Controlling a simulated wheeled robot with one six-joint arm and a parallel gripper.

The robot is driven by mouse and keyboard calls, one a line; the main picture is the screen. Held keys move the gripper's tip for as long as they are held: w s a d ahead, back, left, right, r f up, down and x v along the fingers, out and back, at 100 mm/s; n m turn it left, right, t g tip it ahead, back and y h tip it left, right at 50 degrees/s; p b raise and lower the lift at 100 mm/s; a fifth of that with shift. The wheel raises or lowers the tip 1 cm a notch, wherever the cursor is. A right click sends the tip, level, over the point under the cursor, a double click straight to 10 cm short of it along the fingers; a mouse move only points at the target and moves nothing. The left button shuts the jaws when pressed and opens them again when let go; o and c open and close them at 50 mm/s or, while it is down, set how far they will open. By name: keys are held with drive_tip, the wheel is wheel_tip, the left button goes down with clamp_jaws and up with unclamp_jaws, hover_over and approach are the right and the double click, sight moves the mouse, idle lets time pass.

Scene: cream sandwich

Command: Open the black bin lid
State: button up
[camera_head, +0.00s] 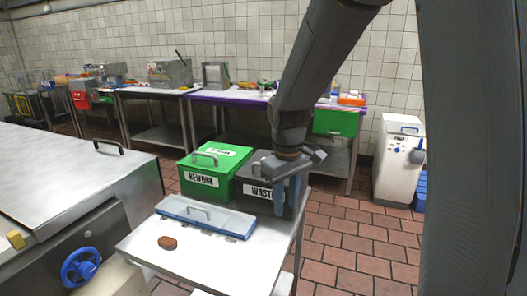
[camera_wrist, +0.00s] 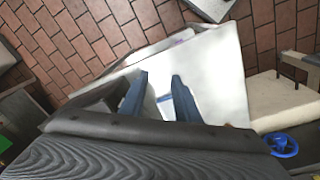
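The black bin (camera_head: 252,191), labelled "WASTE", stands on the steel table beside the green bin. Its dark lid appears down, but my arm covers much of its top and its handle is not clearly visible. My gripper (camera_head: 286,198) is at the bin's right front side in the head view, with its blue fingers pointing down. In the wrist view the two fingers of my gripper (camera_wrist: 160,76) are apart with nothing held between them. I cannot tell whether a finger touches the bin.
The green "REWORK" bin (camera_head: 213,171) has its lid down. A steel counter (camera_head: 70,180) is at left. Tiled floor (camera_head: 345,240) is free at right.

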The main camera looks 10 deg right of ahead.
drive_tip(key=w+a+r+n+p, duration=0.1)
drive_tip(key=w+r+n+p, duration=0.15)
drive_tip(key=w+r, duration=0.45)
drive_tip(key=w+r+n+p, duration=0.2)
drive_tip(key=w+r+n, duration=0.2)
drive_tip(key=w, duration=0.7)
drive_tip(key=shift+t+h, duration=0.4)
drive_tip(key=f+p, duration=0.1)
drive_tip(key=f, duration=0.1)
drive_tip(key=w+f+p, duration=0.1)
drive_tip(key=f, duration=0.5)
drive_tip(key=shift+w+d+p, duration=0.15)
drive_tip(key=shift+d+p, duration=0.1)
drive_tip(key=shift+p, duration=0.15)
drive_tip(key=shift+c, duration=0.4)
clamp_jaws()
